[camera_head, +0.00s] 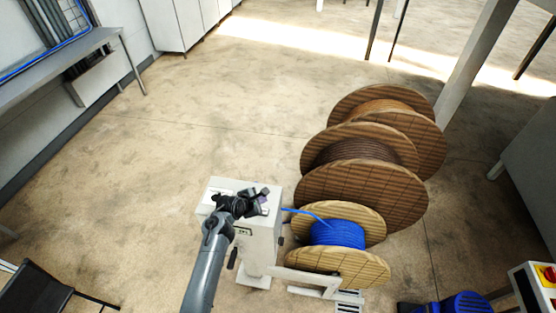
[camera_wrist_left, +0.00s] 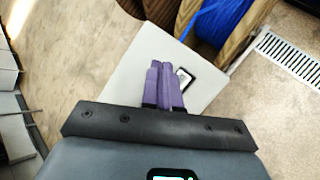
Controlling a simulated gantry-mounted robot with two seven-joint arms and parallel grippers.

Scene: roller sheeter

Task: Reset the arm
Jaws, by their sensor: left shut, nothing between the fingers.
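My left gripper (camera_head: 262,197) is over the top of a white machine cabinet (camera_head: 226,186) in the head view. In the left wrist view its purple fingers (camera_wrist_left: 164,84) are together with nothing between them, above the white top (camera_wrist_left: 140,66). A blue cable (camera_head: 338,234) is wound on a small wooden spool (camera_head: 345,265) to the right of the cabinet. Its loose end runs to the cabinet's right side, and the blue cable also shows in the left wrist view (camera_wrist_left: 222,20). My right gripper is not in view.
Large wooden reels (camera_head: 350,190) stand behind the small spool. A blue motor (camera_head: 465,303) and a control box with a red switch (camera_head: 535,285) are at the lower right. A black chair (camera_head: 35,290) is at the lower left. The floor left of the cabinet is clear.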

